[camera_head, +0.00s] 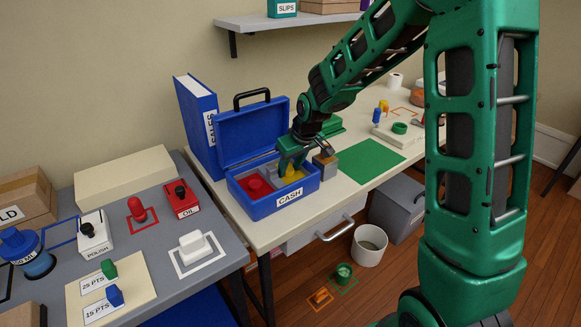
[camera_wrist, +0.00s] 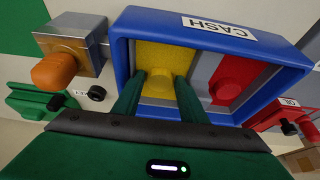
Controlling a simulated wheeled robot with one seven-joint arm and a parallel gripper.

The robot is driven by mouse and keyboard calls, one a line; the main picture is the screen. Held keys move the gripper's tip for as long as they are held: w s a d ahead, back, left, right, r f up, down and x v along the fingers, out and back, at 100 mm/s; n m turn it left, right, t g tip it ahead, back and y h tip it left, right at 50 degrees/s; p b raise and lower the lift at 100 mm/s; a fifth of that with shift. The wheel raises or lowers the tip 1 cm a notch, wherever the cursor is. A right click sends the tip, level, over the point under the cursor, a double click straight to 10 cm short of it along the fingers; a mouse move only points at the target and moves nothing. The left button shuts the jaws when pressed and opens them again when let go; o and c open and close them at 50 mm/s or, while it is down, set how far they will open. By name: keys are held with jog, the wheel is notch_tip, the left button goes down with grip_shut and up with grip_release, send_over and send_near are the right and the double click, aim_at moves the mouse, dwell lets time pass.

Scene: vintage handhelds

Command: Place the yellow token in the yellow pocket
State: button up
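The blue cash box (camera_head: 270,207) stands open on the cream desk, its lid raised at the back. The yellow pocket (camera_wrist: 168,60) is its right-hand compartment in the head view. The yellow token (camera_wrist: 158,84) is in or just over this pocket, and it also shows in the head view (camera_head: 289,172). My gripper (camera_wrist: 158,78) reaches down into the box from above. Its two fingers are apart, on either side of the token, with gaps seeming to show. Whether the token touches the pocket floor is hard to tell. A red token (camera_wrist: 228,80) sits in the red pocket.
A metal block with an orange knob (camera_wrist: 55,72) stands right beside the box. A blue binder (camera_head: 199,115) stands behind the box at left. A green mat (camera_head: 366,160) lies clear to the right. The grey table (camera_head: 155,265) at left holds several items.

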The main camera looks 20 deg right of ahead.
jog(key=v, duration=1.2)
jog(key=s+d+r+m+g+h, duration=0.15)
jog(key=s+d+m, duration=0.25)
jog(key=s+d, duration=0.95)
jog(key=s+d+f+m+g, duration=0.1)
jog(key=s+m, duration=0.2)
jog(key=s, duration=0.7)
jog(key=s+d+f+m+g, duration=0.1)
jog(key=s+d+m, duration=0.1)
jog(key=s, duration=0.9)
jog(key=shift+s+m+g, duration=0.15)
jog(key=shift+m+g, duration=0.2)
jog(key=shift+m, duration=0.15)
jog(key=shift+f, duration=0.1)
jog(key=shift+w+f, duration=0.25)
jog(key=shift+w, duration=0.35)
